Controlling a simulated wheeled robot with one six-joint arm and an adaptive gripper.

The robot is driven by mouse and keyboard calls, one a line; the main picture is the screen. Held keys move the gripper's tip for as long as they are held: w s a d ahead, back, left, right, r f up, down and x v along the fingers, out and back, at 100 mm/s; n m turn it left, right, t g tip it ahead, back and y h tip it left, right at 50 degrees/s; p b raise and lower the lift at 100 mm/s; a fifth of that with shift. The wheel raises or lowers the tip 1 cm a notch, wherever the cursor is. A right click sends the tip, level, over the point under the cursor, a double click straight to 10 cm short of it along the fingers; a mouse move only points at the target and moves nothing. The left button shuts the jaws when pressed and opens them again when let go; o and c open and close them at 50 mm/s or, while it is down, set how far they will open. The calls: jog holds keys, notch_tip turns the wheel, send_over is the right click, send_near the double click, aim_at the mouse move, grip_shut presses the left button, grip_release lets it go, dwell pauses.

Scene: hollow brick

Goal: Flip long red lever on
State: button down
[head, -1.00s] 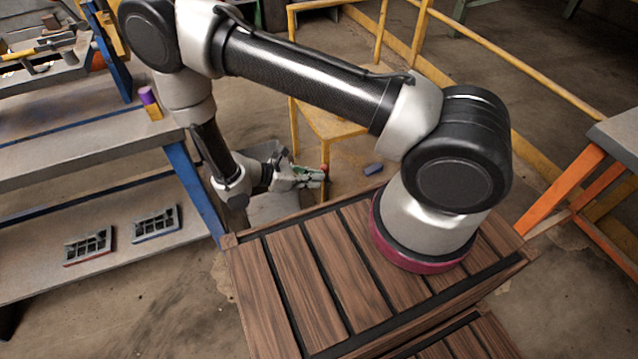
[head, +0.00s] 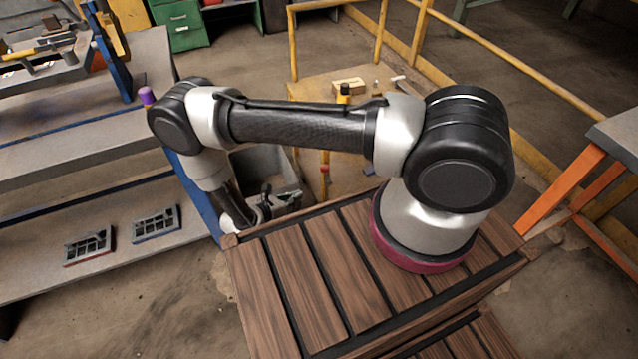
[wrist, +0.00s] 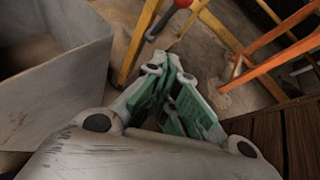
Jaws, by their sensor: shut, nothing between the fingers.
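The lever's red knob (wrist: 183,3) is at the top edge of the wrist view, on a grey rod beside a yellow post. A small red spot, which looks like the same knob, shows on the yellow post in the head view (head: 324,168). My gripper (wrist: 170,70) has green pads and is shut and empty. Its tips point toward the post and are apart from the knob. In the head view my gripper (head: 287,200) is low, just beyond the wooden deck, left of and below the red spot. The lever's mount is not clearly visible.
A grey bin (head: 258,172) stands beside my gripper, between the blue-framed workbench (head: 90,160) and a yellow table (head: 320,90). Yellow rails (head: 520,75) run behind. The slatted wooden deck (head: 300,290) is close in front. An orange-legged table (head: 565,190) stands at the right.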

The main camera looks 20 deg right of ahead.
aim_at(326, 176)
jog(key=w+d+r+x, duration=0.1)
jog(key=r+x, duration=0.1)
jog(key=x, duration=1)
jog(key=shift+r, duration=0.2)
jog(key=shift+w+d+r, duration=0.1)
jog(key=shift+d, duration=0.15)
